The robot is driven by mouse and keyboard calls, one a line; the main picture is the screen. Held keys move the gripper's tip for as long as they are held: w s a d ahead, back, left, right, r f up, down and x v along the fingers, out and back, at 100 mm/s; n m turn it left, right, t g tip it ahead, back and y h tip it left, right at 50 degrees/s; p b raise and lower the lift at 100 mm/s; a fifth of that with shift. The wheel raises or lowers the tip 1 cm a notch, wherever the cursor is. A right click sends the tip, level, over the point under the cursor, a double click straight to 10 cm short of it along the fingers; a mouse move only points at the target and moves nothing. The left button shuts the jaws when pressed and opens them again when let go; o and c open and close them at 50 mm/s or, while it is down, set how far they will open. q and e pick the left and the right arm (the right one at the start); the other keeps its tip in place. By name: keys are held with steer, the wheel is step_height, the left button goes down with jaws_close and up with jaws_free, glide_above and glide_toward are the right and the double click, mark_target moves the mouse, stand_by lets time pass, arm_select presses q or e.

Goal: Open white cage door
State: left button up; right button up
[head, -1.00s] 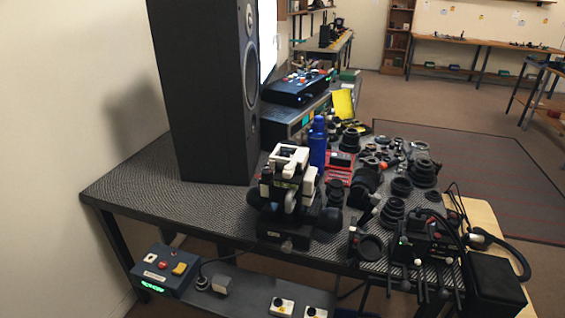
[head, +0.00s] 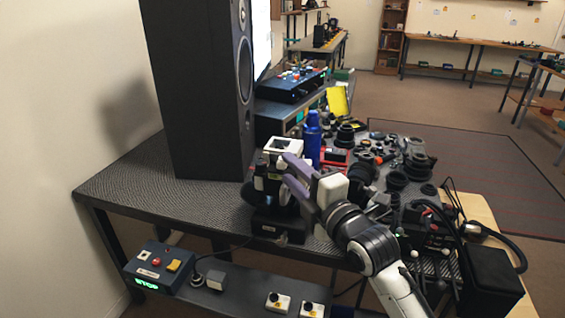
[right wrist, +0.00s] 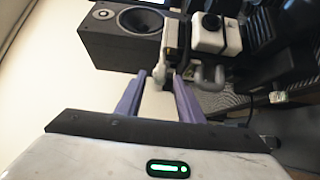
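A black-and-white device with a white square frame on top (head: 283,146) stands near the table's front edge. It also shows in the right wrist view, with a white block (right wrist: 208,38) and a pale upright part (right wrist: 169,45). I cannot tell which part is the white cage door. My right gripper (head: 286,170) reaches the device's right side and hides part of it. Its two purple fingers are apart in the right wrist view (right wrist: 160,78), with a pale part of the device showing between or just beyond the tips. Contact is unclear. My left gripper is not in view.
A tall black speaker (head: 195,90) stands left of the device. A blue bottle (head: 312,140), a red box (head: 335,157) and several dark lens parts (head: 415,166) crowd the table behind and right. A control box (head: 158,268) sits on the lower shelf.

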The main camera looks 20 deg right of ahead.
mark_target(286, 167)
steer(key=shift+w+a, duration=0.25)
steer(key=shift+w, duration=0.85)
steer(key=shift+w+a, duration=0.2)
steer(key=shift+w, duration=0.9)
steer(key=shift+c, duration=0.4)
jaws_close()
